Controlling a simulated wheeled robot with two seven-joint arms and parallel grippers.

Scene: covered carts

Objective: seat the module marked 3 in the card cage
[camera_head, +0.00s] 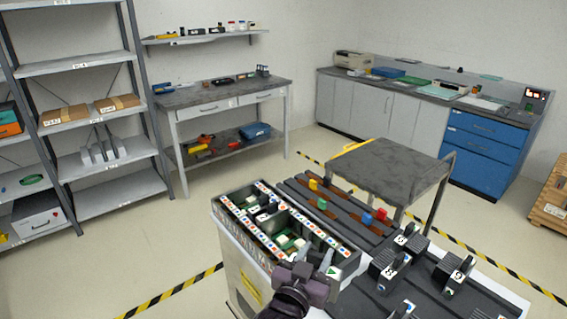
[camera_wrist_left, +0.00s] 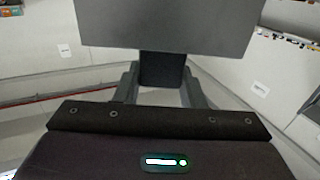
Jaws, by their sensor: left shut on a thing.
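The card cage (camera_head: 247,231) is a long open box with rows of coloured labels on its rails, on the front cart. Green and white parts and a dark piece show inside it. My left gripper (camera_head: 315,257) is over the near end of the cage. In the left wrist view its fingers (camera_wrist_left: 161,82) are shut on the dark grip of a module (camera_wrist_left: 165,25), whose broad dark face fills the top. I cannot read a 3 on it. Dark modules with marked handles (camera_head: 389,264) (camera_head: 455,272) stand right of the cage; their marks are too small to read surely. My right gripper is not in view.
Beside the cage lies a dark slotted rack (camera_head: 345,222) with red, yellow, green and blue pieces. A grey-topped cart (camera_head: 385,165) stands behind. Shelves (camera_head: 95,65), a workbench (camera_head: 222,92) and a blue drawer cabinet (camera_head: 485,150) line the walls. Striped tape marks the open floor.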

